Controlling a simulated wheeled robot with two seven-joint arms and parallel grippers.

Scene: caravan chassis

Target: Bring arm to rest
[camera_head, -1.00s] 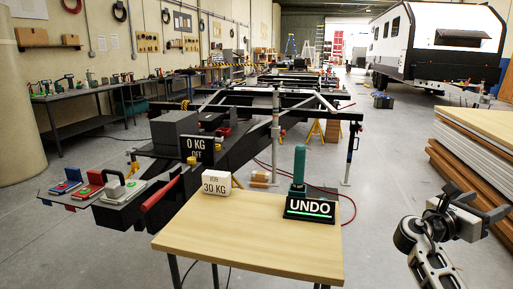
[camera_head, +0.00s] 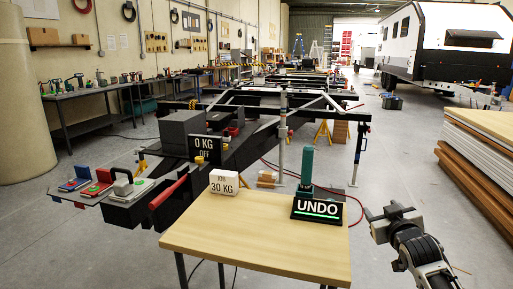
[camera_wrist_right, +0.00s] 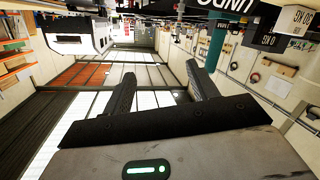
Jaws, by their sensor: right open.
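My right gripper (camera_head: 388,210) is at the lower right in the head view, beside the right edge of the wooden table and apart from it. In the right wrist view its two dark fingers (camera_wrist_right: 162,92) stand apart with nothing between them. My left gripper is not in view. The black UNDO sign (camera_head: 318,210) and a teal cylinder (camera_head: 306,168) stand at the table's right back corner. A white 30 KG block (camera_head: 223,182) sits at its left back edge.
The wooden table (camera_head: 260,240) is in front of me. The black caravan chassis (camera_head: 235,145) with a 0 KG OFF display (camera_head: 205,148) lies behind it. Stacked panels (camera_head: 478,160) stand at the right.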

